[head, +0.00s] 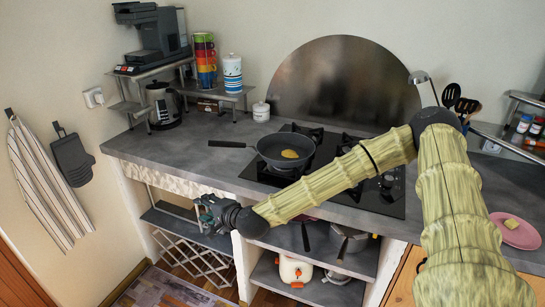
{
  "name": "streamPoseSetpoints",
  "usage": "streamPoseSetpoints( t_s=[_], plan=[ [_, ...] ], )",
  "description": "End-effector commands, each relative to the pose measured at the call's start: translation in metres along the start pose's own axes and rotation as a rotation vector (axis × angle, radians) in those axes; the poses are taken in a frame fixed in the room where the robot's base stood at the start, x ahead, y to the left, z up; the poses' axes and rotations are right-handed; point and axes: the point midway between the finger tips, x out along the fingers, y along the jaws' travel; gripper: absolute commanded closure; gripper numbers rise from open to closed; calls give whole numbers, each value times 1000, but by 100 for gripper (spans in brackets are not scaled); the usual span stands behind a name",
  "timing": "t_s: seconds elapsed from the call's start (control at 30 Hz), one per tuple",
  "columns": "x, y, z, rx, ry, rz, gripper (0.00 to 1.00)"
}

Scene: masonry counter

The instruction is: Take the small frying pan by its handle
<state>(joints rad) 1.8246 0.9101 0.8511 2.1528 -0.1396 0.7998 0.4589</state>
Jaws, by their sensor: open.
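A dark frying pan (270,160) sits on the black hob, with a small yellow piece of food in it. Its black handle (228,144) points left over the grey worktop. On the shelf below the counter, a dark handle (305,237) shows beside a pot (348,239); my arm partly hides what it belongs to. My gripper (203,212) is open and empty in front of the counter, below the worktop's edge. It is apart from the pan on the hob, lower and nearer, and left of the shelf cookware.
The hob (388,200) is set in the grey worktop (180,150). A coffee machine (153,38), stacked cups (205,62) and a kettle (163,105) stand back left. A pink plate (520,237) lies right. The worktop left of the pan is mostly clear.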

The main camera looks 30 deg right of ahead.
Motion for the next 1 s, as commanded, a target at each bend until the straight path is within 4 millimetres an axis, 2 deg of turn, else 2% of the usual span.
streamPoseSetpoints(
  t_s=[0.03, 0.2, 0.33, 0.53, 0.8, 1.0],
  plan=[
    [0, -23, -24, 39, 34, -51, 56],
    [-10, -90, -85, 142, 114, -189, 56],
    [-21, -121, -116, 190, 152, -255, 56],
    [-23, -142, -134, 217, 173, -294, 56],
    [11, -152, -141, 215, 173, -294, 56],
    [24, -155, -144, 216, 172, -293, 56]
  ],
)
